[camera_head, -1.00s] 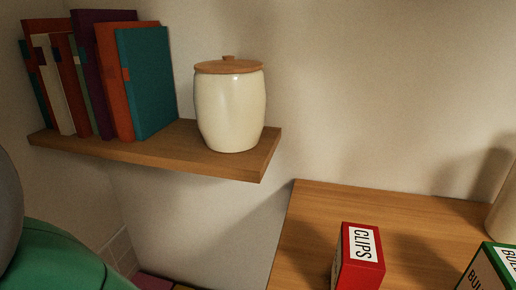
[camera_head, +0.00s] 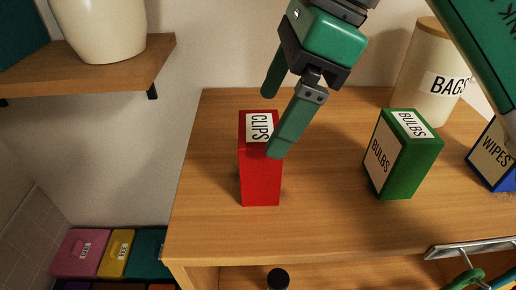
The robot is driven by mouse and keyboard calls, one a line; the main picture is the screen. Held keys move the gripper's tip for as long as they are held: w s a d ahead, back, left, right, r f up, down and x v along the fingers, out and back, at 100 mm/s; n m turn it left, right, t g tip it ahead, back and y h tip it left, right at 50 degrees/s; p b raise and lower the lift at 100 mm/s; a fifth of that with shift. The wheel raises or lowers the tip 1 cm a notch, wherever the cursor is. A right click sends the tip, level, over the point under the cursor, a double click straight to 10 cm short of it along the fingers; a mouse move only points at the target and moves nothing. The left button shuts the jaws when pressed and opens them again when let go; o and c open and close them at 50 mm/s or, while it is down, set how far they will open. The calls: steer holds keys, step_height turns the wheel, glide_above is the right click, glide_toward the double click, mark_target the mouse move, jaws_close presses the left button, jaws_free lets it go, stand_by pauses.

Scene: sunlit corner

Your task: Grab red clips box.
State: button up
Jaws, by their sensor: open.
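The red clips box (camera_head: 260,178) stands upright on the wooden cabinet top, near its left side, with a white CLIPS label on its top part. My gripper (camera_head: 271,124) reaches down from the upper right with its two green fingers apart. One finger is behind the box's top and the other overlaps its front right upper edge in the picture. The fingers appear to be on either side of the box's top; I cannot tell whether they touch it.
A green bulbs box (camera_head: 402,160) stands to the right, with a blue wipes box (camera_head: 492,157) beyond it. A cream bags canister (camera_head: 428,80) is behind. A wall shelf (camera_head: 95,66) holds a cream jar (camera_head: 98,30) at upper left. The cabinet top (camera_head: 325,215) is clear between the boxes.

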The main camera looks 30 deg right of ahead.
mark_target(254, 150)
steer(key=p+x, duration=0.1)
steer(key=x, duration=0.6)
steer(key=shift+s+a+f+p, duration=0.1)
steer(key=shift+a+f+p, duration=0.05)
steer(key=shift+f+p, duration=0.2)
steer(key=shift+r, duration=0.1)
steer(key=c, duration=1.2)
steer(key=shift+o, duration=0.2)
step_height(254, 150, up, 10)
steer(key=shift+b, duration=0.6)
